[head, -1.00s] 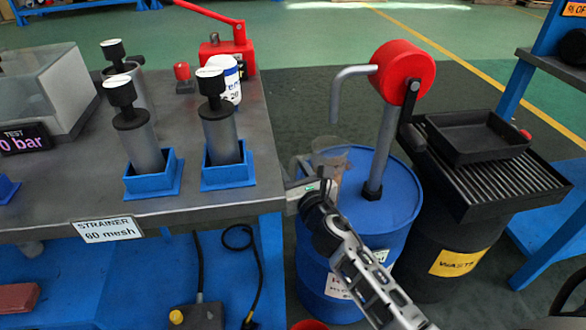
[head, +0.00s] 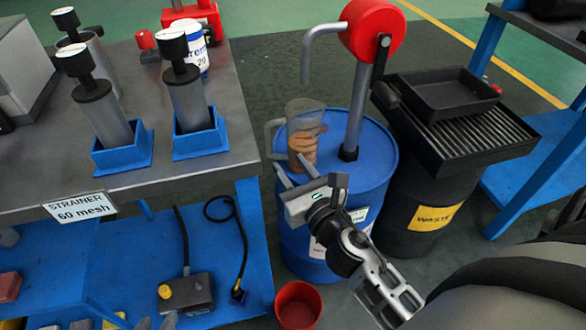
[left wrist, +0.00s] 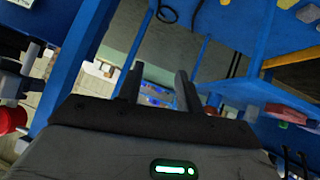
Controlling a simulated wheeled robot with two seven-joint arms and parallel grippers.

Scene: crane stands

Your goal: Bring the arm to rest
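My right gripper (head: 295,171) is in the head view at the front edge of the blue drum. Its two fingers are spread with nothing between them. A clear measuring jug (head: 305,135) with brownish contents stands upright on the drum lid, just beyond the fingertips. Its handle is on the left. My left gripper (head: 157,322) shows only as two grey fingertips at the bottom edge of the head view, below the bench. In the left wrist view my left gripper (left wrist: 158,82) has its fingers apart and empty.
The blue drum (head: 378,160) carries a red-headed crank pump (head: 372,28). A black waste drum (head: 405,230) with a tray stands to the right. The bench (head: 225,125) holds several gauge cylinders. A red bucket (head: 298,306) sits on the floor. A pedal box (head: 186,293) lies on the lower shelf.

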